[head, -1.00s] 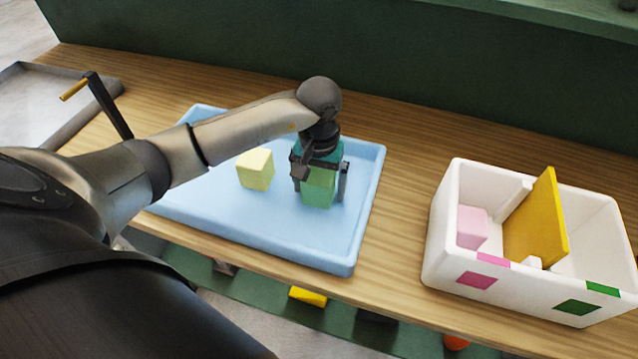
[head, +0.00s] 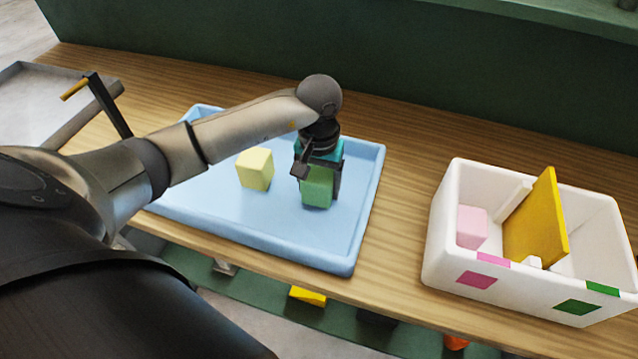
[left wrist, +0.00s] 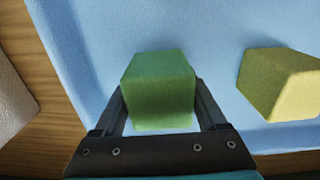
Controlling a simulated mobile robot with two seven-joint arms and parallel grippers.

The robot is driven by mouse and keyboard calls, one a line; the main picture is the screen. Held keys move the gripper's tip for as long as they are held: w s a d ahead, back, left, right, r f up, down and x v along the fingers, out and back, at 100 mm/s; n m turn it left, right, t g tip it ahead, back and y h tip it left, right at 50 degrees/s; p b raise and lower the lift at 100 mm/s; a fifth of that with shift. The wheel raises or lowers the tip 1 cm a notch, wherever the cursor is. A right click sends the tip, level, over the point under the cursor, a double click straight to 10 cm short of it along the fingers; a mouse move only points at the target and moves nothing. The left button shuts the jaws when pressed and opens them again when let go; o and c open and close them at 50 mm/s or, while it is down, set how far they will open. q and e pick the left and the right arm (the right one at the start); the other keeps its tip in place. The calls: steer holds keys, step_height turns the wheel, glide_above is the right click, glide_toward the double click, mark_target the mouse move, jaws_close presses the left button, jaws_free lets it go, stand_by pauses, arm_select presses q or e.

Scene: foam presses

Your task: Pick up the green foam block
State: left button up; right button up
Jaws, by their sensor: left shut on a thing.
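The green foam block (head: 317,187) is in the blue tray (head: 290,243), on its right half. My left gripper (head: 320,185) comes down over it from above and is shut on it, one finger on each side. In the left wrist view the green block (left wrist: 160,88) sits between the two fingers of the left gripper (left wrist: 163,100). I cannot tell whether the block still touches the tray floor. My right gripper is not in view.
A yellow foam block (head: 255,169) stands in the tray to the left of the green one. A white bin (head: 447,240) on the right holds a pink block (head: 472,227) and a tilted yellow divider (head: 537,222). Bare wooden table lies between tray and bin.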

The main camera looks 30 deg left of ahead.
mark_target(319, 173)
arm_select(q)
step_height(319, 173, up, 20)
steer(key=p, duration=0.1)
steer(key=shift+p, duration=0.35)
steer(key=shift+f, duration=0.15)
